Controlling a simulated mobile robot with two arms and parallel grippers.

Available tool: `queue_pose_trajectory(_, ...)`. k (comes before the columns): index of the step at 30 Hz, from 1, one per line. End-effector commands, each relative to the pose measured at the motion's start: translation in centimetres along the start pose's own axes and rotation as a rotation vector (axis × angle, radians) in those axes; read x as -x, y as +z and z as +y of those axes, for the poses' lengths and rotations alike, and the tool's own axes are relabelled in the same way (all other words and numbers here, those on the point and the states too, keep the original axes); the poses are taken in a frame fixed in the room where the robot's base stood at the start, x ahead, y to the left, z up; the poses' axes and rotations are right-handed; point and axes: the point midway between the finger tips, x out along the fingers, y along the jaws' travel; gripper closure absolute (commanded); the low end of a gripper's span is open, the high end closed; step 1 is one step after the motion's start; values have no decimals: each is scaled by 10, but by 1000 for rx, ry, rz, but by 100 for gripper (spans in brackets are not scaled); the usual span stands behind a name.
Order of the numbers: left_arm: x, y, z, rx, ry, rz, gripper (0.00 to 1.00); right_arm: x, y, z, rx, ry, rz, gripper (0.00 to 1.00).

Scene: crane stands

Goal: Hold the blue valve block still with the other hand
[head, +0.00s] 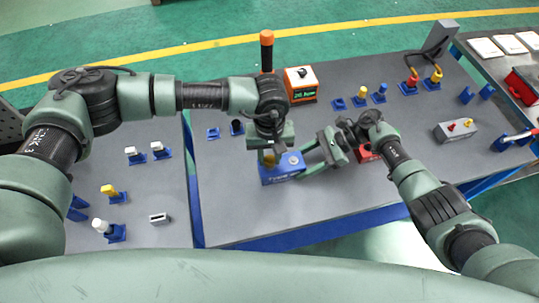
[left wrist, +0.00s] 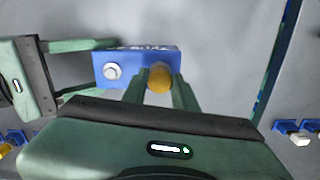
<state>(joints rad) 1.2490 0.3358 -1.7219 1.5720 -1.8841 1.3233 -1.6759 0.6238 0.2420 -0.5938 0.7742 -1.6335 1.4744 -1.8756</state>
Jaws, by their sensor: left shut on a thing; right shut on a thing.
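The blue valve block (head: 283,175) sits on the grey table near its front edge, with a yellow knob (left wrist: 160,75) and a pale round fitting (left wrist: 112,71) on top. My left gripper (head: 270,155) comes down from above, its fingers shut on the yellow knob; the left wrist view shows one finger on each side of it. My right gripper (head: 306,161) reaches in from the right in the head view, its fingers shut on the end of the block by the pale fitting. The fingertip contacts are partly hidden.
An orange device with a display (head: 301,84) stands behind the block. A left table holds several blue stands with fittings, one with a yellow top (head: 109,191).

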Motion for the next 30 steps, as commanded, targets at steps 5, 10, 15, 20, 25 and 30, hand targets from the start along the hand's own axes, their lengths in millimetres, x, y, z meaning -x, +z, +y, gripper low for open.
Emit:
queue_pose_trajectory(5,0,0,1,-243,0,0,100,0,1,-1,2,-1,-2,100)
queue_pose_trajectory(10,0,0,1,-407,1,0,100,0,1,-1,2,-1,-2,100)
queue_pose_trajectory(15,0,1,1,-423,2,0,100,0,1,-1,2,-1,-2,100)
queue_pose_trajectory(20,0,1,1,-441,2,0,100,0,1,-1,2,-1,-2,100)
queue_pose_trajectory(25,0,0,1,-663,0,1,100,0,1,-1,1,-1,-2,100)
queue_pose_trajectory(30,0,0,1,-848,1,0,100,0,1,-1,2,-1,-2,100)
